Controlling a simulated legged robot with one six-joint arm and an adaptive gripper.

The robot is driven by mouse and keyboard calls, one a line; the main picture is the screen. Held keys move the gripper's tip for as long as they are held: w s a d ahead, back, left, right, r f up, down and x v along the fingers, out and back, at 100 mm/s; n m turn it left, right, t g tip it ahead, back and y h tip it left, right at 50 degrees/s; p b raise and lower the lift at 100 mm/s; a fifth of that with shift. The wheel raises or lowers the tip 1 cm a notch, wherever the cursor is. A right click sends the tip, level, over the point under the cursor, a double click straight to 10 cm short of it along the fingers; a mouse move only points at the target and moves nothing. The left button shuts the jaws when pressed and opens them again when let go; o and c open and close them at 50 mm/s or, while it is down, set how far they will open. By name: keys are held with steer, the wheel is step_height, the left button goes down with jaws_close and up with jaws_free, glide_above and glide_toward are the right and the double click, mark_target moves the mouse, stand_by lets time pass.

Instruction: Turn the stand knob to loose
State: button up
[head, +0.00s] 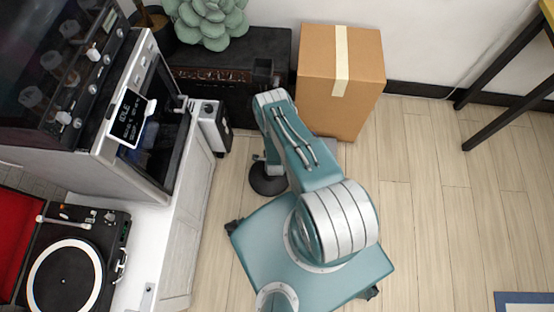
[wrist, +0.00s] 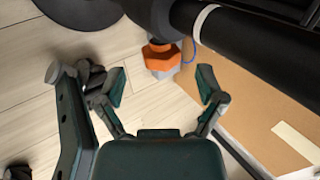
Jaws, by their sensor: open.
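In the wrist view, an orange faceted knob (wrist: 162,58) with a grey end sits beside a thick black tube of the stand (wrist: 255,50). My gripper (wrist: 161,84) is open, with one dark green finger on either side of the knob's lower end in the picture. The knob appears just beyond the fingertips, and I see no contact. The knob's setting cannot be read. In the head view, my arm hides the gripper and the knob; a black round base (head: 268,181) shows on the floor beside my body.
A cardboard box (head: 340,75) stands close to my arm, and also shows in the wrist view (wrist: 250,110). A black cabinet (head: 235,50) with a plant (head: 208,20) is behind. A counter with a turntable (head: 65,275) is on the left. Floor on the right is mostly clear.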

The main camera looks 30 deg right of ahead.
steer(key=v, duration=0.9)
steer(key=shift+s+a, duration=0.1)
steer(key=shift+s, duration=0.05)
